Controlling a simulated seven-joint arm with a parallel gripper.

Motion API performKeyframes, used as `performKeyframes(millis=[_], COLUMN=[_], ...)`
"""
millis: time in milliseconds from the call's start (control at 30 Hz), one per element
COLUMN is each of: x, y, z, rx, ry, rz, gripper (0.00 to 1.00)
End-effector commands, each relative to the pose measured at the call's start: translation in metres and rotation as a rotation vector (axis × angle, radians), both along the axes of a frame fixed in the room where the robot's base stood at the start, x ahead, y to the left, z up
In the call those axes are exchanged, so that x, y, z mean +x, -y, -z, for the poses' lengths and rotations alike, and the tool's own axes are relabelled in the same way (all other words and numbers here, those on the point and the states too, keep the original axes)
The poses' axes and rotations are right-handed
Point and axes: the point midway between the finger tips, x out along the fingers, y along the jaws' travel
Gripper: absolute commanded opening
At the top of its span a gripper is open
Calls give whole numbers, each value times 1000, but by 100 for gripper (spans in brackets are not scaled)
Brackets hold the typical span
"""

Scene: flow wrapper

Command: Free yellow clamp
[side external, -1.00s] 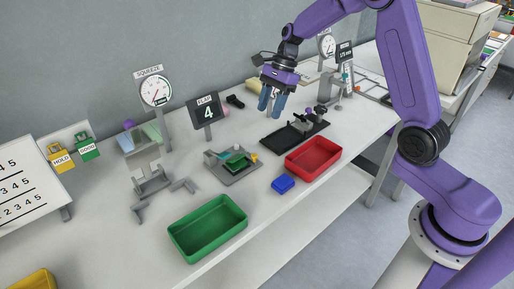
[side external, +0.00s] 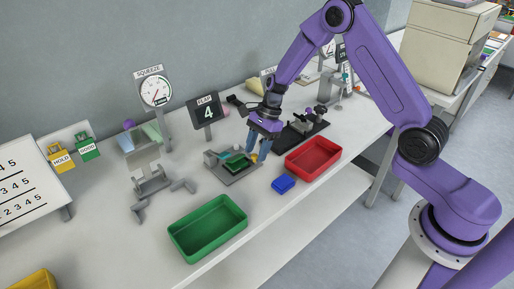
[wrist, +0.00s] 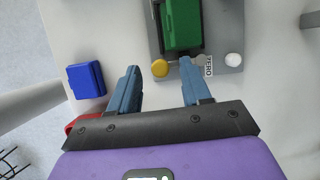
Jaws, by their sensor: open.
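The yellow clamp (wrist: 160,68) shows as a small round yellow knob on the near corner of a grey fixture plate (wrist: 220,76) in the wrist view. Beside it a green block (wrist: 182,25) sits in a dark holder on the plate. My gripper (wrist: 160,72) is open, its two blue fingers apart, with the knob showing between the fingertips. Whether they touch it cannot be told. In the side view my gripper (side external: 257,152) points down at the right end of the fixture (side external: 232,178) and largely hides the clamp.
A blue block (side external: 283,184) lies in front, with a red tray (side external: 313,157) to its right. A black fixture base (side external: 301,135) is behind right. A green tray (side external: 208,228) stands at front left. A white knob (wrist: 234,60) is on the plate.

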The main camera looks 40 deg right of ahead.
Motion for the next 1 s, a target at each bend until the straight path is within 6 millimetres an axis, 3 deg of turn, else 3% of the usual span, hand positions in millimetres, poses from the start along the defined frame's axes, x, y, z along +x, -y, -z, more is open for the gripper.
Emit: performKeyframes(millis=[167, 200, 333, 667, 1000], x=[0, 0, 0, 1, 5], y=[0, 0, 0, 2, 11], z=[0, 0, 0, -1, 0], rx=[0, 0, 0, 1, 1], ry=[1, 1, 1, 0, -3], rz=[0, 0, 0, -23, -219], gripper=[48, 41, 0, 0, 0])
